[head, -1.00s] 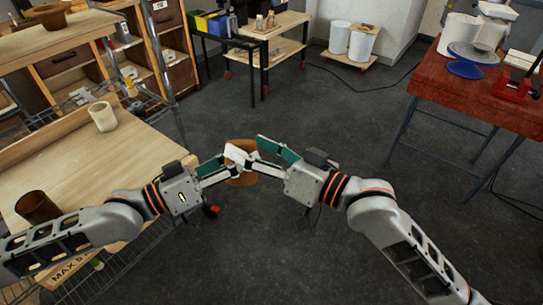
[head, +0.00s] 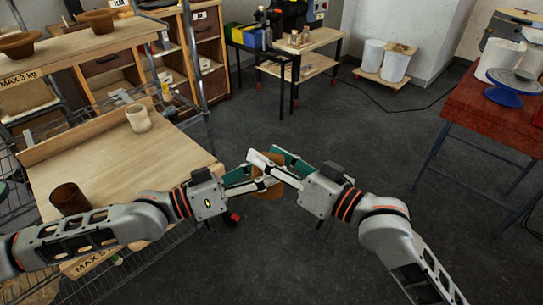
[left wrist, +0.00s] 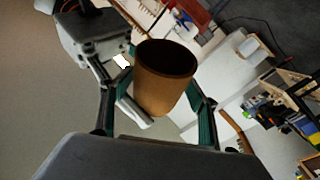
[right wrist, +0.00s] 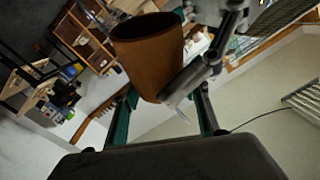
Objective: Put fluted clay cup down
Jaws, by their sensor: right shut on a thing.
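An orange-brown clay cup (head: 266,188) is held up in front of me between my two grippers, over the floor to the right of the wooden table. My right gripper (head: 268,168) is shut on it; the cup also shows large in the right wrist view (right wrist: 150,62). My left gripper (head: 250,180) has its fingers around the cup from the left. In the left wrist view, the cup (left wrist: 164,82) sits between those fingers, with a gap at its left side. Its mouth is open and dark inside. I cannot make out any fluting.
The wooden table (head: 110,165) at left carries a cream cup (head: 138,118) and a dark brown cup (head: 69,199), with bare wood between. Bowls (head: 98,20) stand on a shelf behind. A red table (head: 490,115) is at right. Dark floor lies clear between.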

